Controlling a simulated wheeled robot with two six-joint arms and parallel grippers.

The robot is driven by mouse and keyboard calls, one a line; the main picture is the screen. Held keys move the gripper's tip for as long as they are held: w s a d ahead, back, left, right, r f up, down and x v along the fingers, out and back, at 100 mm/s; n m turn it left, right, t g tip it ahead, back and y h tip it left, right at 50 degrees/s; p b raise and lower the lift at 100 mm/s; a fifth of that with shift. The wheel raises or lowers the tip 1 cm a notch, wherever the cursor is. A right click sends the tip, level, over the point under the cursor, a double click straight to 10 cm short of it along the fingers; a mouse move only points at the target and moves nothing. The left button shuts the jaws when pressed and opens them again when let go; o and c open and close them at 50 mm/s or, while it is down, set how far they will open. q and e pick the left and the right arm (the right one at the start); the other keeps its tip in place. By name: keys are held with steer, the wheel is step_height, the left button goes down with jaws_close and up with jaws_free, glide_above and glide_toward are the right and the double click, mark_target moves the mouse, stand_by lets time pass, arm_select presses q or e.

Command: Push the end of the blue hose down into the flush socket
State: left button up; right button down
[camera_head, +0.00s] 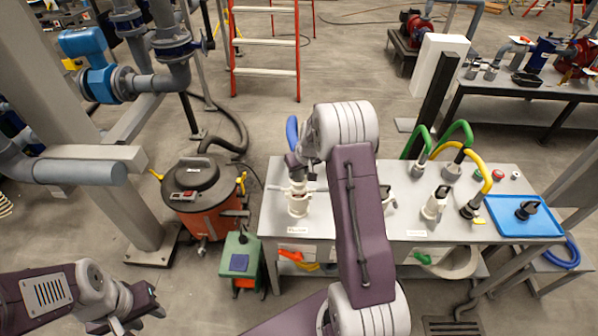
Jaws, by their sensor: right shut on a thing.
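My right gripper (297,168) is shut on the blue hose (291,130) near its end, above the left part of the grey bench. The hose end is dark, and the gripper and arm partly hide it. A white socket (298,203) with side handles stands upright directly below, with a small label in front of it. I cannot tell whether the hose end touches the socket or is slightly above it. My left gripper (140,316) is at the lower left, away from the bench, and looks open and empty.
On the bench (408,222) stand other white sockets (434,204), green hoses (456,135), a yellow hose (480,165) and a blue tray (545,225). An orange vacuum (200,215) and a green box (239,262) stand on the floor to the left. My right arm covers the bench's middle.

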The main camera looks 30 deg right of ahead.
mark_target(300, 181)
steer(key=shift+f+b, duration=2.5)
steer(key=shift+f, duration=0.3)
steer(key=c, duration=0.8)
jaws_free()
steer(key=v, duration=0.9)
steer(key=shift+r, duration=0.1)
